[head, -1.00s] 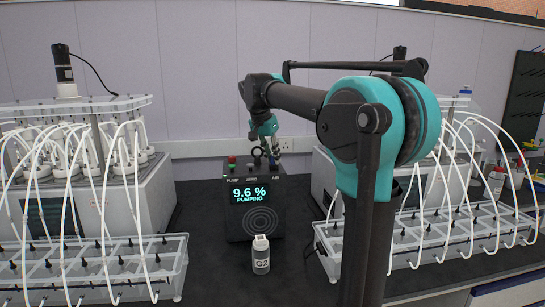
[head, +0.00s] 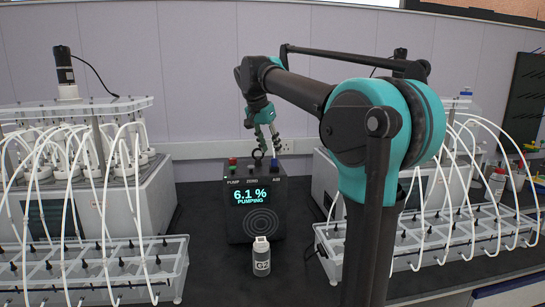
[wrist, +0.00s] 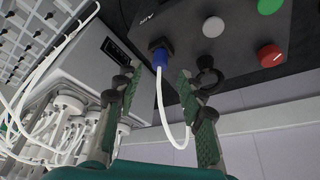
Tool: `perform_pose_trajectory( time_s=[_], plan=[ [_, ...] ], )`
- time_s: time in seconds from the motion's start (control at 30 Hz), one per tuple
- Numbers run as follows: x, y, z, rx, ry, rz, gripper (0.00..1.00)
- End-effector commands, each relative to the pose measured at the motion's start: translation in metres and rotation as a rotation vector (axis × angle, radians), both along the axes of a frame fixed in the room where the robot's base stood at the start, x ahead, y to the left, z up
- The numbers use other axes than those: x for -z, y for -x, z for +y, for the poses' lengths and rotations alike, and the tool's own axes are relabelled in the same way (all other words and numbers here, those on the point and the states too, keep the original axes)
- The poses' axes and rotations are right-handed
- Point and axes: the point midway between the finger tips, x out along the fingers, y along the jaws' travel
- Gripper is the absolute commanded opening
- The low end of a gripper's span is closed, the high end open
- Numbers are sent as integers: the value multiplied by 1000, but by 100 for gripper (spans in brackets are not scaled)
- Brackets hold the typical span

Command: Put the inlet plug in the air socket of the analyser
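The analyser (head: 240,225) is a dark box in the middle of the bench. Its screen reads 6.1 % PUMPING, with PUMP, ZERO and AIR labels above. The inlet plug (wrist: 160,59) is blue, with a white tube looping from it. In the wrist view it sits in the black air socket (wrist: 157,45) beside the AIR label; its full depth is hidden. My gripper (head: 267,143) is above the analyser's top. In the wrist view its green-padded fingers are apart on either side of the tube, clear of the plug.
A black ring (wrist: 209,77) stands on the analyser, close to one finger. Red, white and green buttons are on its top. A bottle marked G2 (head: 261,258) stands in front. Tube-filled racks (head: 90,270) flank the analyser on both sides.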

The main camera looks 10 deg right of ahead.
Motion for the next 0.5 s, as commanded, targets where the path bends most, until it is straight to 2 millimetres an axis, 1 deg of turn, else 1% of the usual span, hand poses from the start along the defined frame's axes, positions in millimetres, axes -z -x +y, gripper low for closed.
perform_pose_trajectory(
  time_s=[0.03,0.2,0.3,0.4,0.5],
  plan=[
    [-11,3,3,-1,0,0,39],
    [-41,12,12,-1,0,0,39],
    [-53,15,16,0,0,0,39],
    [-61,18,18,1,0,0,39],
    [-65,19,19,1,-1,0,39]
  ],
)
